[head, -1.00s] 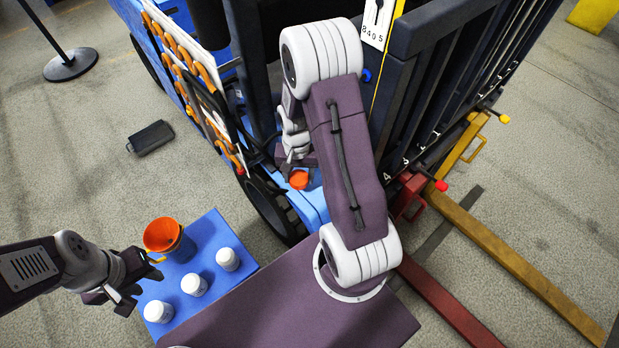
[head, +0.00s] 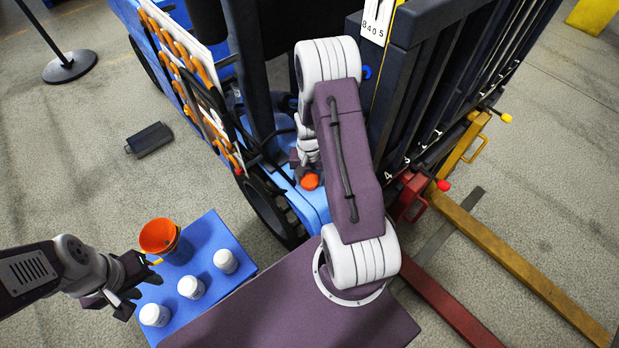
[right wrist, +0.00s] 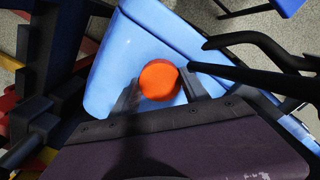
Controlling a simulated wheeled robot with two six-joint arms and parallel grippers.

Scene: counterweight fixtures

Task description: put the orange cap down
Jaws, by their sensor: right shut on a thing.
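The orange cap (head: 310,181) is a small round disc at the front of the blue truck body, beneath my right arm. In the right wrist view the cap (right wrist: 159,80) sits between the two dark fingers of my right gripper (right wrist: 161,92), which is shut on it. Light blue bodywork (right wrist: 120,62) lies behind and around the cap; I cannot tell whether the cap touches it. In the head view my right gripper (head: 306,174) is partly hidden by its own arm. My left gripper (head: 144,290) is empty, its fingers apart, beside the blue stand.
A blue stand (head: 210,235) holds an orange funnel-like cup (head: 159,236) and three white lidded jars (head: 190,287). A board with orange rings (head: 185,72) stands left of my right gripper. The dark mast (head: 425,90) and red fork (head: 440,300) lie to the right.

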